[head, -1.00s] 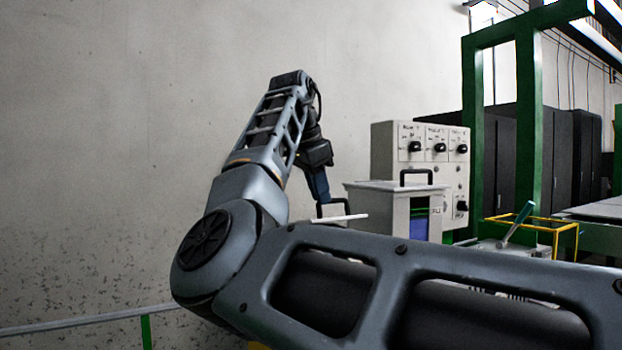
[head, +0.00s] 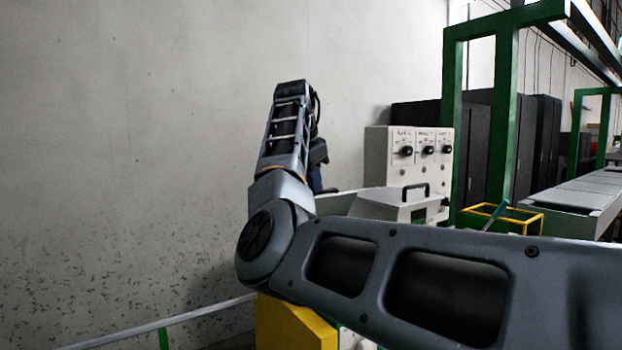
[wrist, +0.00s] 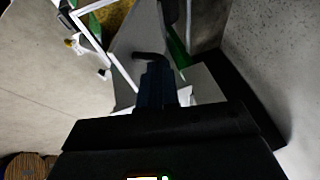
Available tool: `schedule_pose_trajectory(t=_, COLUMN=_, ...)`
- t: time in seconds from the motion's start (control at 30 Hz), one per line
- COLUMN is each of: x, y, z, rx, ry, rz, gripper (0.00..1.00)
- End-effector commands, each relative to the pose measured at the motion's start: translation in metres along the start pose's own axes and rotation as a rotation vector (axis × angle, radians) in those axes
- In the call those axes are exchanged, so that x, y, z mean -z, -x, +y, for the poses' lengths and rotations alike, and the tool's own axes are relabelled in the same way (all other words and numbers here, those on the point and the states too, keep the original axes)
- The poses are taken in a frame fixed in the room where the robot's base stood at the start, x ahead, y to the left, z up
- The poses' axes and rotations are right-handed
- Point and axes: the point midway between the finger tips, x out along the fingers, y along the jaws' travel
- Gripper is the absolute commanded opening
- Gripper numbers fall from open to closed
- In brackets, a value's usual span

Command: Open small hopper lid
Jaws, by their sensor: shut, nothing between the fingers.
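My gripper (wrist: 158,75) is shut and empty, its dark blue fingers close together in the wrist view. A black bent handle (wrist: 150,57) lies right at the fingertips; I cannot tell whether they touch it. The handle is on a grey plate, the small hopper lid (wrist: 127,45). Beside the lid, a white-rimmed opening (wrist: 88,10) shows yellow-brown material inside, so the lid appears at least partly open. In the head view, a pale panel (head: 335,204) shows partly behind my arm. My fingertips and the small handle are hidden there.
A larger grey box (head: 390,205) with a black handle on its lid stands right of my arm. Behind it is a control panel (head: 377,150) with black knobs. A green frame (head: 503,115) and a yellow wire basket (head: 520,218) stand right. The wall is left.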

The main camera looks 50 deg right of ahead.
Motion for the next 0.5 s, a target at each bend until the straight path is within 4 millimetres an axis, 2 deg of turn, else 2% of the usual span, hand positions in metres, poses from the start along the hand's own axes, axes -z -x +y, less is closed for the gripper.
schedule_pose_trajectory(t=0.03, x=-0.002, y=-0.011, z=0.003, rx=-0.012, ry=0.002, rz=-0.003, gripper=0.18)
schedule_pose_trajectory(t=0.23, x=-0.003, y=-0.003, z=-0.005, rx=-0.014, ry=0.004, rz=-0.004, gripper=0.37)
schedule_pose_trajectory(t=0.5, x=-0.005, y=0.012, z=-0.020, rx=-0.008, ry=0.004, rz=0.000, gripper=0.38)
